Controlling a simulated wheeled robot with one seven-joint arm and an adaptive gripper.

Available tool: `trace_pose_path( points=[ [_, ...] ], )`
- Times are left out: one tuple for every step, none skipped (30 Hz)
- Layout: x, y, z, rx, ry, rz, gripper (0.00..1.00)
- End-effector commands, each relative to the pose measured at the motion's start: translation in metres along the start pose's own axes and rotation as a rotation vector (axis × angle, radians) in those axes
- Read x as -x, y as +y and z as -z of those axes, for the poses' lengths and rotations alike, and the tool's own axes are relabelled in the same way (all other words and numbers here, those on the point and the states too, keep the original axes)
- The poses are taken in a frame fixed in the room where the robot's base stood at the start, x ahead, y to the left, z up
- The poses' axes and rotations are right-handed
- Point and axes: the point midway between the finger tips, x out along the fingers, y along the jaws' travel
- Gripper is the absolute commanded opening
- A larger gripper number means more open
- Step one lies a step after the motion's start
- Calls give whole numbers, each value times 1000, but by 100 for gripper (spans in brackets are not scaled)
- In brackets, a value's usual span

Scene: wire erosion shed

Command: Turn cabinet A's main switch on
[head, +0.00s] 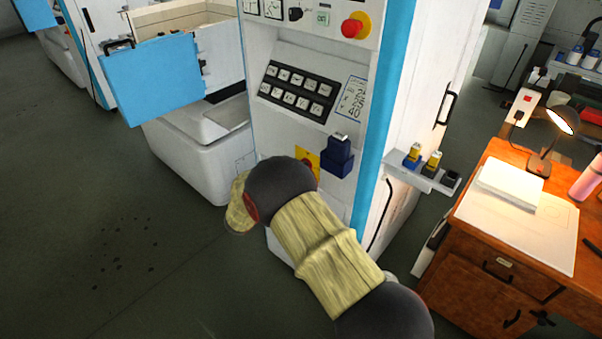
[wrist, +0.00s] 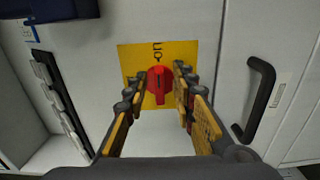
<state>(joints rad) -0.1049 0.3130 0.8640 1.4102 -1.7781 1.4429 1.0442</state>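The main switch (wrist: 158,88) is a red rotary knob on a yellow plate (wrist: 207,53) on the white cabinet front. Its grip bar stands about upright in the wrist view. Dark lettering on the plate shows above the knob, too small to read surely. My gripper (wrist: 161,74) is open, with one finger on each side of the knob; I cannot tell whether either finger touches it. In the head view the yellow plate (head: 308,153) shows only in part above my arm, which hides most of the switch and my fingers.
A dark blue holder (head: 337,157) sticks out close to the switch. A red emergency stop (head: 354,26) and a button panel (head: 298,89) sit higher. A black handle (wrist: 257,100) is right of the switch. A wooden desk (head: 480,245) stands right; the floor at left is clear.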

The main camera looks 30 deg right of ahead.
Motion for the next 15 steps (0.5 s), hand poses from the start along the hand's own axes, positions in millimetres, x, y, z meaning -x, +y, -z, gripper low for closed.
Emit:
trace_pose_path(
  points=[
    [0,0,0,0,0,0,28],
    [0,0,0,0,0,0,28],
    [0,0,0,0,0,-1,28],
    [0,0,0,0,0,-1,28],
    [0,0,0,0,0,-1,28],
    [0,1,0,0,0,-1,28],
    [0,1,0,0,0,-1,28],
    [0,1,0,0,0,-1,28],
    [1,1,0,0,1,-1,28],
    [3,1,1,-1,1,-1,28],
    [5,1,1,0,1,-1,28],
    [8,1,1,-1,2,-1,28],
    [12,1,1,-1,2,-2,28],
    [16,1,1,-1,3,-2,28],
    [23,1,2,-1,4,-1,28]
  ],
)
